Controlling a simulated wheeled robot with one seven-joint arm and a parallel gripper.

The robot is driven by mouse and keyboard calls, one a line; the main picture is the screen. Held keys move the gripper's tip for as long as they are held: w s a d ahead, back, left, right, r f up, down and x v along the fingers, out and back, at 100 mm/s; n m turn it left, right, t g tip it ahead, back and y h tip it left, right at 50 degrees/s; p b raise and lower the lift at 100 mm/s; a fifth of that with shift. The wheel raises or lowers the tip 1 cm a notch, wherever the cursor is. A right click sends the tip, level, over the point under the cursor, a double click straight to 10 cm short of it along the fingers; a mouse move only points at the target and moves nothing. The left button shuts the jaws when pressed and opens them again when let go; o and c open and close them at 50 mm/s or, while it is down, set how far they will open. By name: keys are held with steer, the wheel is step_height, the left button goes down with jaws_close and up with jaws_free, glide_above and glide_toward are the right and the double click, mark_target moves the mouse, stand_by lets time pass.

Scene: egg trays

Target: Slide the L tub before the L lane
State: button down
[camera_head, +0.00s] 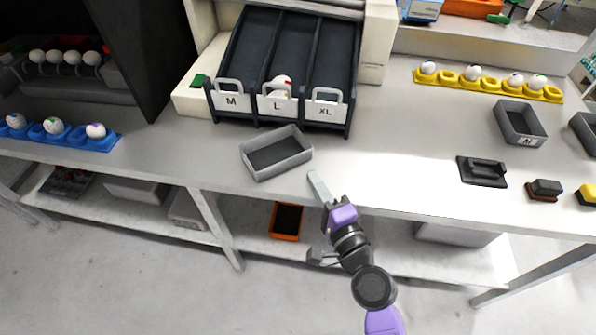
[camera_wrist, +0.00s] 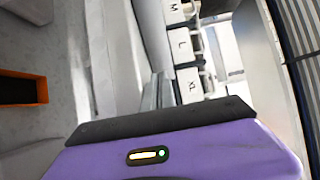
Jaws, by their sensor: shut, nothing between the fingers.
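A grey, empty, open tub (camera_head: 297,156) sits on the table in front of the lanes, turned slightly. It spans the space before the M and L lanes, and no label shows on it. The L lane (camera_head: 277,105) is the middle of three dark chutes, with a pale egg (camera_head: 282,82) behind its plate. The L plate also shows in the wrist view (camera_wrist: 182,43). My gripper (camera_head: 314,176) is shut and empty, near the table's front edge, to the right of the tub's near right corner and apart from it. In the wrist view its fingers (camera_wrist: 157,92) point towards the lanes.
The M plate (camera_head: 232,101) and XL plate (camera_head: 325,108) flank the L plate. At right are a tub marked M (camera_head: 503,127), a black stamp-like block (camera_head: 482,171) and a yellow egg holder (camera_head: 457,87). A blue egg holder (camera_head: 76,140) is at left.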

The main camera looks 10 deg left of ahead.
mark_target(287, 167)
steer(key=shift+w+a+p, duration=0.2)
steer(key=shift+w+a, duration=0.05)
steer(key=shift+a, duration=0.45)
steer(key=shift+w+a+p, duration=0.2)
steer(key=shift+w+a, duration=0.05)
steer(key=shift+a, duration=0.45)
steer(key=shift+w+a+p, duration=0.2)
steer(key=shift+w+a, duration=0.05)
steer(key=shift+a, duration=0.45)
steer(key=shift+w+a, duration=0.25)
steer(key=shift+a, duration=0.7)
steer(key=shift+d, duration=0.1)
